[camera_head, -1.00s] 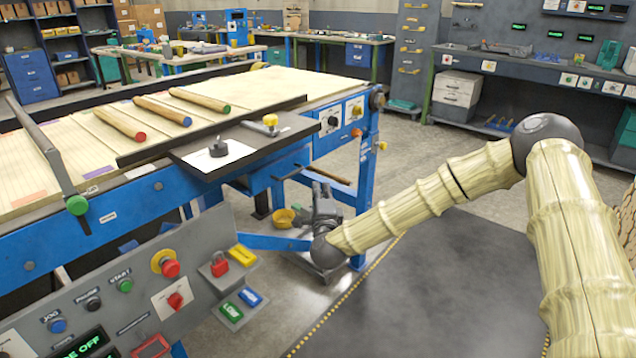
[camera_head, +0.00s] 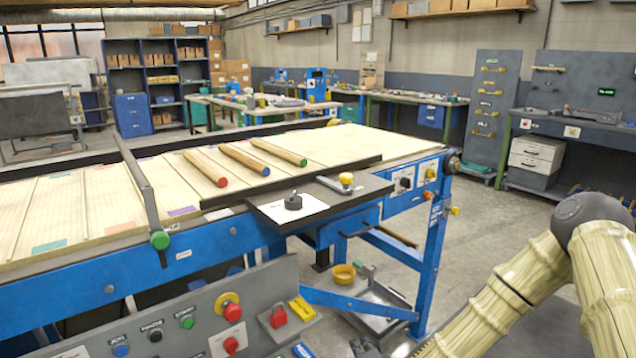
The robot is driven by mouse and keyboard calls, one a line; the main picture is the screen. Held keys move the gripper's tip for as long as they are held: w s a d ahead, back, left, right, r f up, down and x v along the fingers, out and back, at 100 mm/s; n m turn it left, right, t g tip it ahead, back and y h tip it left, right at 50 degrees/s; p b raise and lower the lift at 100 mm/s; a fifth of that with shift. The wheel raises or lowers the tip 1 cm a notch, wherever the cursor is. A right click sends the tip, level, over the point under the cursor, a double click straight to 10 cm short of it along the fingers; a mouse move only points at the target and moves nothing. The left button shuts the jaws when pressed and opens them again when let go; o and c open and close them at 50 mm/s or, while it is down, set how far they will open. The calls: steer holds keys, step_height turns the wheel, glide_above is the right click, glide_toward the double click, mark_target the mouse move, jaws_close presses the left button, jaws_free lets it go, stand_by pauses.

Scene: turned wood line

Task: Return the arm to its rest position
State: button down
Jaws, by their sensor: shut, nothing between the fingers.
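My arm, with pale bamboo-like links and a dark round joint, is at the lower right of the head view. Its forearm slopes down and left to the bottom edge. The dark tip of my gripper (camera_head: 366,348) just shows at the bottom edge, in front of the floor by the blue bench's legs. Most of the gripper is cut off by the frame. It is shut, and I see nothing held in it. It is apart from the blue bench (camera_head: 190,258) and the turned rods on top.
Red-ended (camera_head: 205,168), blue-ended (camera_head: 244,159) and green-ended (camera_head: 278,152) rods lie on the bench. A control panel (camera_head: 185,325) stands at the front left. Floor (camera_head: 490,225) right of the bench is clear.

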steer(key=s+d+f+n+g, duration=0.1)
steer(key=s+f+n+g, duration=0.3)
steer(key=s+f, duration=0.65)
steer(key=s+f+n+g, duration=0.45)
steer(key=s+f, duration=0.35)
steer(key=s, duration=0.5)
steer(key=s+d+f+n+g+h, duration=0.1)
steer(key=s+d+n+g, duration=0.15)
steer(key=s+d, duration=0.45)
steer(key=s+d+f+n+g+h, duration=0.1)
steer(key=s+d+f+n+g, duration=0.15)
steer(key=s, duration=0.75)
step_height(320, 180, up, 16)
steer(key=p, duration=1.4)
steer(key=shift+s+f+g+p, duration=0.25)
steer(key=shift+g+p, duration=0.1)
steer(key=shift+a+m, duration=0.15)
steer(key=shift+m, duration=0.1)
